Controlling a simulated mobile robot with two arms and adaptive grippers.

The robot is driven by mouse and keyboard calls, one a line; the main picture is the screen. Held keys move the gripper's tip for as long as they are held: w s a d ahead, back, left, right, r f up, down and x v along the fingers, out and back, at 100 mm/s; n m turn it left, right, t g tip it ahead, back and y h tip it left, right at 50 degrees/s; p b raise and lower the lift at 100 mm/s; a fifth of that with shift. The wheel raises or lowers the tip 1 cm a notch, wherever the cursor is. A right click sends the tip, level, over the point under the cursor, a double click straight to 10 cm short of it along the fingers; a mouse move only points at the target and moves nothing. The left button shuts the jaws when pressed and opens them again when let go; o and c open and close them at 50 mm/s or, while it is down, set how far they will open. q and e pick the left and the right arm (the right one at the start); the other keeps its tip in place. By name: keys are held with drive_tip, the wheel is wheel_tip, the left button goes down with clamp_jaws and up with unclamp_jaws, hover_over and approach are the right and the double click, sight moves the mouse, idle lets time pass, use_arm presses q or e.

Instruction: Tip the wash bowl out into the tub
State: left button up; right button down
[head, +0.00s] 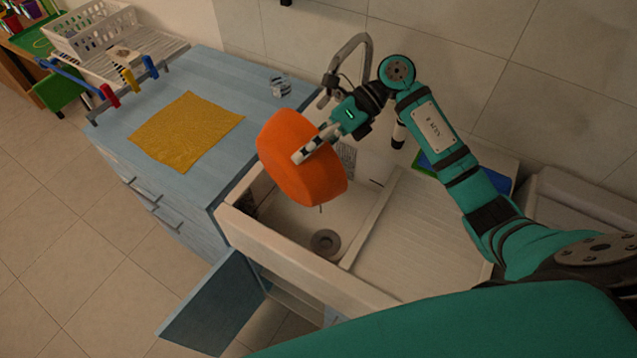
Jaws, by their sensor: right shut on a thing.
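The orange wash bowl (291,167) is tilted steeply above the sink tub (277,214), with its outer side toward me. A thin dark streak shows just below its lower edge; I cannot tell if it is water. My right gripper (318,146) is shut on the bowl at its right side, and one pale finger lies across the bowl's outside. The bowl's inside is hidden. The tub's drain (325,242) shows below the bowl. My left gripper is not in view.
A tap (346,54) stands behind the bowl. A ribbed drainboard (420,240) lies right of the tub. A yellow cloth (187,132) and a small clear glass (281,86) are on the blue counter (208,80). A cabinet door (215,307) hangs open below.

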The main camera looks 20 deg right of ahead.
sight(290, 174)
drive_tip(key=shift+d+r, duration=0.1)
drive_tip(key=shift+d, duration=0.1)
drive_tip(key=shift+s+a+r, duration=0.1)
drive_tip(key=shift+a+r, duration=0.15)
drive_tip(key=shift+h, duration=0.7)
drive_tip(key=a+p, duration=0.1)
drive_tip(key=s+a+p, duration=0.1)
drive_tip(key=a+p, duration=0.1)
drive_tip(key=shift+s+a+f, duration=0.2)
drive_tip(key=shift+a+f, duration=0.15)
drive_tip(key=shift+s+a+f+t+h+p, duration=0.15)
drive_tip(key=shift+a+f+t+h+p, duration=0.1)
drive_tip(key=shift+a, duration=0.2)
drive_tip(key=shift+s+a+f+t+h+p, duration=0.15)
drive_tip(key=shift+a+f+p, duration=0.1)
drive_tip(key=shift+a, duration=0.15)
drive_tip(key=s+a+f+n+t+h+b, duration=0.1)
drive_tip(key=s+a+f+t+h+b, duration=0.2)
drive_tip(key=a+f+h, duration=0.4)
drive_tip(key=s+a+f+n+t+h+b, duration=0.1)
drive_tip(key=s+a+f+t+h+b, duration=0.15)
drive_tip(key=a+f+h+b, duration=0.45)
drive_tip(key=shift+g+y, duration=0.35)
drive_tip(key=shift+y, duration=0.05)
drive_tip(key=r+p, duration=0.2)
drive_tip(key=a+r+p, duration=0.1)
drive_tip(key=r+p, duration=0.1)
drive_tip(key=p, duration=0.1)
drive_tip(key=shift+s+r, duration=0.1)
drive_tip(key=shift+s, duration=0.05)
